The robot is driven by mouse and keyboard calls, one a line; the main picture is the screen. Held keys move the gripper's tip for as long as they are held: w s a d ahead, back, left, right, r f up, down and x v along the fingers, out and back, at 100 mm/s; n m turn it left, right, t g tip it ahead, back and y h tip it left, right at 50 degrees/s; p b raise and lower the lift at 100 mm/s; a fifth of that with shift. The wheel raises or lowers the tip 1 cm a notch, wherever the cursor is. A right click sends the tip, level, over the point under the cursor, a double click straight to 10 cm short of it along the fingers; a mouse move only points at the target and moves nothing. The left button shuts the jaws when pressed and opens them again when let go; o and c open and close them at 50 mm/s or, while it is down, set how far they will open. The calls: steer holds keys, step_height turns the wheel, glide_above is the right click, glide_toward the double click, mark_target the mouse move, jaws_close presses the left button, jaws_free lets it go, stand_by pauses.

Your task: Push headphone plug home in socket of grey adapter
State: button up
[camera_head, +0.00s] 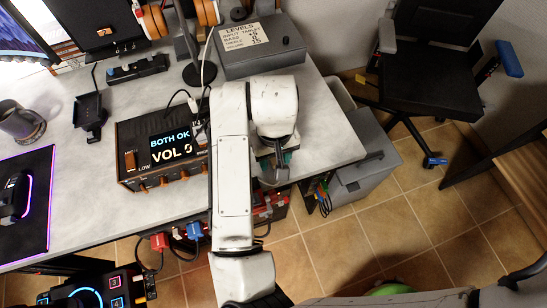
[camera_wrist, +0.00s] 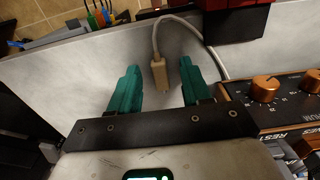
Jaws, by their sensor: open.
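In the wrist view my gripper (camera_wrist: 161,72) is open, with its teal fingers on either side of a small pale grey-beige connector body (camera_wrist: 159,77). The fingers stand apart from it. It looks like the grey adapter, with a pale cable (camera_wrist: 186,22) looping from its far end to the right. I cannot make out its socket or a headphone plug in it. In the head view my gripper (camera_head: 277,162) is over the desk right of the control box, and my arm hides the connector. Orange-and-white headphones (camera_head: 152,20) hang at the back.
The control box (camera_head: 135,139) with copper knobs stands left of my arm, its screen reading "BOTH OK"; it also shows close to my right finger in the wrist view (camera_wrist: 285,92). A grey labelled box (camera_head: 283,57) stands behind. The desk's right edge (camera_head: 345,110) is near.

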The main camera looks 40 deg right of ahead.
steer(key=shift+c, duration=0.4)
jaws_close()
